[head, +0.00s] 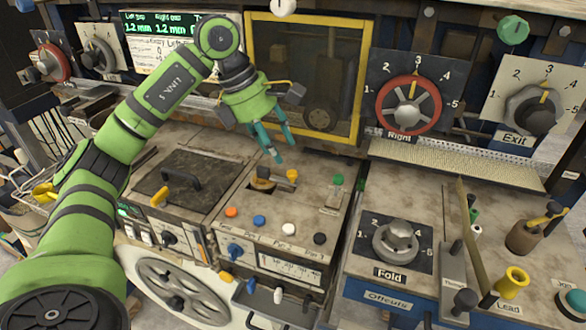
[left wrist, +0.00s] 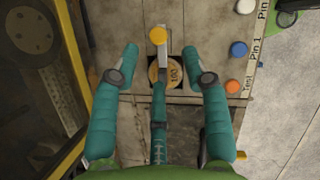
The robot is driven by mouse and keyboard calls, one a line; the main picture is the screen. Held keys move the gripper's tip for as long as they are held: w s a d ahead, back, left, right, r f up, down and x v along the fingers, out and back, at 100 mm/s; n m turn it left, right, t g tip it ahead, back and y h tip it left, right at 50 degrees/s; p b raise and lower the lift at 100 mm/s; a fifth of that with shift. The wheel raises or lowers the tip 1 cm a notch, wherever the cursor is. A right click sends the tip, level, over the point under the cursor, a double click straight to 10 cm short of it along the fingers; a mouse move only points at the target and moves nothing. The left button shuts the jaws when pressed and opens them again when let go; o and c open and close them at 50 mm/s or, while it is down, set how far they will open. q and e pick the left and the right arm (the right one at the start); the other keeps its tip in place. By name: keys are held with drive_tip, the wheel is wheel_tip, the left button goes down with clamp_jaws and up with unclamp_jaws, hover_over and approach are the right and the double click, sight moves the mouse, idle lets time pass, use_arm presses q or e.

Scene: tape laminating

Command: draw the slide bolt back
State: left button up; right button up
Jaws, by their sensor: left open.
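No part is clearly marked as the slide bolt. A short rod with a yellow knob (head: 292,175) lies over a dark slot on the middle console, and the knob also shows in the left wrist view (left wrist: 158,36). A brass disc (left wrist: 163,73) marked 100 is beside that knob. My left gripper (head: 274,145) is open and empty above and behind the knob. In the left wrist view its teal fingers (left wrist: 167,65) are spread around the disc, with clear space between them. I cannot tell whether any finger touches the rod. My right gripper is not in view.
Orange (head: 231,212), blue (head: 259,221) and white (head: 288,229) buttons line the console front. A green-knobbed lever (head: 337,181) stands at right. A yellow-framed window (head: 362,85) rises behind the gripper. A hatch with a black handle (head: 180,181) is at left.

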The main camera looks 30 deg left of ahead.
sight(293, 172)
use_arm(q)
drive_tip(key=p+x, duration=0.1)
drive_tip(key=x, duration=0.3)
drive_tip(key=shift+d+f, duration=0.1)
drive_tip(key=shift+d, duration=0.05)
drive_tip(key=shift+p+x, duration=0.35)
drive_tip(key=shift+x, duration=0.75)
drive_tip(key=shift+w, duration=0.15)
drive_tip(key=c, duration=0.7)
clamp_jaws()
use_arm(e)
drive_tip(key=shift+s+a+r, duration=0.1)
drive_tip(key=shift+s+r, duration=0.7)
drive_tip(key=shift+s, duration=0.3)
